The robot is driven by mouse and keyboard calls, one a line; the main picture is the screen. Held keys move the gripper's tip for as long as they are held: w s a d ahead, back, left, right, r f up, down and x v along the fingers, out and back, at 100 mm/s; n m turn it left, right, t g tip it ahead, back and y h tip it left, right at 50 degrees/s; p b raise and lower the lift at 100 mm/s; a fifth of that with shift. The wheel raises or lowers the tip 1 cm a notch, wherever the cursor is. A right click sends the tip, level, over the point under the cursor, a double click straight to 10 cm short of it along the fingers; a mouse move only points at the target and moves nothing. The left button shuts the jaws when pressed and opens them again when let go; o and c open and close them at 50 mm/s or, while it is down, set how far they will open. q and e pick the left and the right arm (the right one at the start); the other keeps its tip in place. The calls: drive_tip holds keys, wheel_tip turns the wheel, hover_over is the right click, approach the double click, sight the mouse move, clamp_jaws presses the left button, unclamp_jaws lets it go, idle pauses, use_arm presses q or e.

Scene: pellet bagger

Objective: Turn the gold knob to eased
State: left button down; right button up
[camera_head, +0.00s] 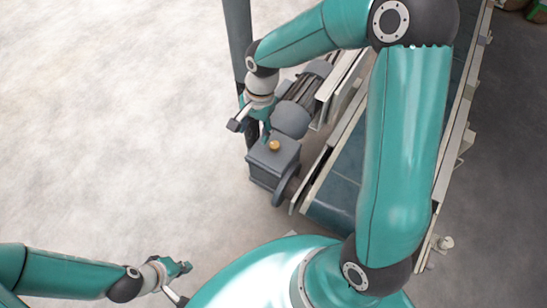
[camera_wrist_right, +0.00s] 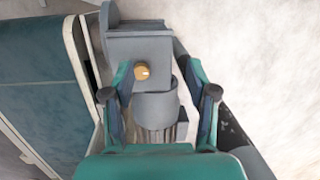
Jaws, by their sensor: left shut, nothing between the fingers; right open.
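The gold knob (camera_head: 274,146) sits on top of a grey box-shaped housing (camera_head: 262,160) at the end of the conveyor drive. In the right wrist view the gold knob (camera_wrist_right: 142,72) has a small pale mark and lies ahead between the fingers. My right gripper (camera_head: 254,135) is open just behind and to the left of the knob, not touching it; its two fingers (camera_wrist_right: 158,80) spread either side of the housing in the wrist view. My left gripper (camera_head: 184,268) is shut and empty at the lower left, far from the knob. I cannot read the knob's setting.
A grey motor (camera_head: 291,120) joins the housing, beside the conveyor belt (camera_head: 338,185) and its pale side rail. A dark post (camera_head: 238,45) stands behind my right gripper. The floor (camera_head: 120,120) on the left is clear.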

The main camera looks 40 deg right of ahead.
drive_tip(key=d+r+m+h+b, duration=0.2)
drive_tip(key=d+r+m+b, duration=0.3)
drive_tip(key=d, duration=0.1)
use_arm(q)
wheel_tip(320, 180, down, 12)
drive_tip(key=b, duration=0.4)
use_arm(e)
approach(274, 145)
drive_tip(key=shift+m, duration=0.3)
drive_tip(key=f, duration=0.8)
drive_tip(key=shift+d+f, duration=0.25)
drive_tip(key=shift+f, duration=0.15)
drive_tip(key=c, duration=1.1)
drive_tip(key=shift+a, duration=0.25)
drive_tip(key=shift+d, duration=0.15)
